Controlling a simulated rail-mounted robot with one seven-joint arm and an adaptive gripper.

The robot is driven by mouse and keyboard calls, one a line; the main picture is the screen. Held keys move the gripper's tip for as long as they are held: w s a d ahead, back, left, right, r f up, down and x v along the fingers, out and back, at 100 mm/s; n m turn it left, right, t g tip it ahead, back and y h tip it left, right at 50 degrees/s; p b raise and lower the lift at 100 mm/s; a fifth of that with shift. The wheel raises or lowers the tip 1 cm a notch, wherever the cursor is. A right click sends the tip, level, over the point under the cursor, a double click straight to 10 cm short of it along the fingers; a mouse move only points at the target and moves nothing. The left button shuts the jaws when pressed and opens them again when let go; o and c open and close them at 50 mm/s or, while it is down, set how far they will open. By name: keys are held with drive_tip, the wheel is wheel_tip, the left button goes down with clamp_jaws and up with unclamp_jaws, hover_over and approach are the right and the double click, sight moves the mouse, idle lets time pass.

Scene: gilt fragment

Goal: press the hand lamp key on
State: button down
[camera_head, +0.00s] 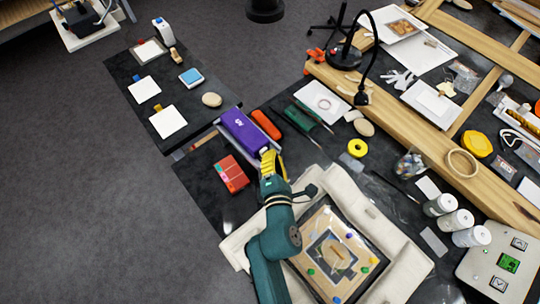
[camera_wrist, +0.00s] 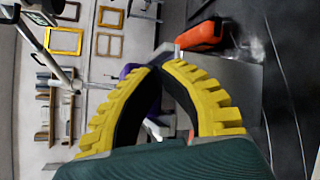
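The hand lamp (camera_head: 241,130) is a purple block with a pale "UV" mark on top, in the middle of the head view. It lies along a grey edge at the corner of the dark tables. Its key is too small to make out. My gripper (camera_head: 268,156) has yellow ribbed fingers and is at the lamp's near right end; I cannot tell whether it touches. In the wrist view the fingertips (camera_wrist: 160,68) meet with nothing seen between them.
An orange-red case (camera_head: 266,124) lies just right of the lamp; it also shows in the wrist view (camera_wrist: 202,35). A red block (camera_head: 231,173) lies to the near left. A framed panel (camera_head: 335,252) on white padding lies below, beside my arm.

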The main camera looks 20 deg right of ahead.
drive_tip(key=shift+s, duration=0.1)
drive_tip(key=shift+s+d+r+p, duration=0.1)
drive_tip(key=shift+s+d+p, duration=0.1)
drive_tip(key=shift+s+p, duration=0.3)
drive_tip(key=shift+s+d, duration=0.2)
drive_tip(key=shift+s, duration=0.25)
drive_tip(key=shift+s+d+p, duration=0.35)
drive_tip(key=shift+s+p, duration=0.4)
drive_tip(key=shift+s, duration=0.2)
drive_tip(key=shift+s+d+p, duration=0.35)
drive_tip(key=shift+s+p, duration=0.35)
drive_tip(key=shift+s, duration=0.2)
drive_tip(key=shift+s+d+p, duration=0.35)
drive_tip(key=shift+s+p, duration=0.4)
drive_tip(key=shift+s, duration=0.2)
